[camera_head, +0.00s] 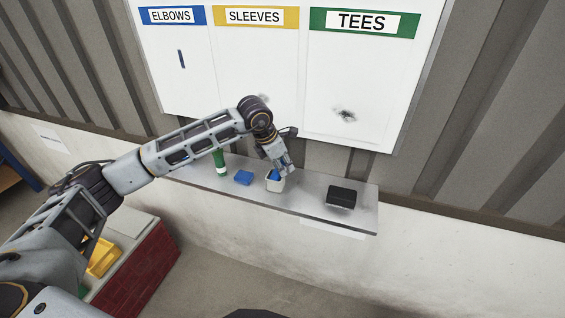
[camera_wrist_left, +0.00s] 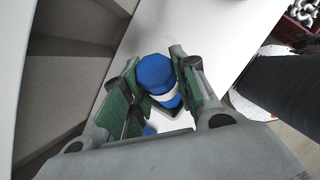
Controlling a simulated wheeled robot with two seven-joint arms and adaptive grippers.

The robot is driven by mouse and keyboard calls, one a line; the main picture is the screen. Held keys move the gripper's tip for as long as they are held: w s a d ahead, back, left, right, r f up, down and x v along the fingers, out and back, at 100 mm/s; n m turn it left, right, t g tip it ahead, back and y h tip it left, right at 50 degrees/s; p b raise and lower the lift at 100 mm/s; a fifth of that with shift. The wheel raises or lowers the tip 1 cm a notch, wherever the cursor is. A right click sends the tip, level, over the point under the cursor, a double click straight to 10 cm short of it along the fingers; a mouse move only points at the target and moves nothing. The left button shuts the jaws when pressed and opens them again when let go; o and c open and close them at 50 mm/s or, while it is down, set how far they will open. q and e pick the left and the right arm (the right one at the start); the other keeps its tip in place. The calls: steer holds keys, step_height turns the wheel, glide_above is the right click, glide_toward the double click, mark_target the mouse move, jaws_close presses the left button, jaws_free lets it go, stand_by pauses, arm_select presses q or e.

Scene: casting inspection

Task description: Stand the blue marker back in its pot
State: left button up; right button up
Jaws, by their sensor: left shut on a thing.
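The blue marker (camera_head: 276,174) shows as a small blue patch at the mouth of the small white pot (camera_head: 274,185) on the grey shelf. In the left wrist view the marker's blue end (camera_wrist_left: 156,72) and a white band sit between the green-padded fingers. My left gripper (camera_head: 282,167) is shut on the marker, directly above the pot. The marker's lower part is hidden, so I cannot tell how deep it is in the pot or whether it touches the bottom. My right gripper is in neither view.
On the shelf (camera_head: 305,203) stand a green cylinder (camera_head: 220,163) and a blue block (camera_head: 243,178) left of the pot, and a black block (camera_head: 341,197) to the right. A whiteboard (camera_head: 260,70) with dark smudges is behind. A red crate (camera_head: 140,270) is below left.

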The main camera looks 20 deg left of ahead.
arm_select(q)
steer(key=o, duration=1)
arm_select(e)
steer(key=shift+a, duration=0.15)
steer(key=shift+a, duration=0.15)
arm_select(q)
steer(key=shift+f, duration=0.1)
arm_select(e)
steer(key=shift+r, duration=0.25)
arm_select(q)
steer(key=b+v, duration=0.3)
steer(key=v, duration=1)
steer(key=shift+w+a+r, duration=0.2)
steer(key=shift+r, duration=0.25)
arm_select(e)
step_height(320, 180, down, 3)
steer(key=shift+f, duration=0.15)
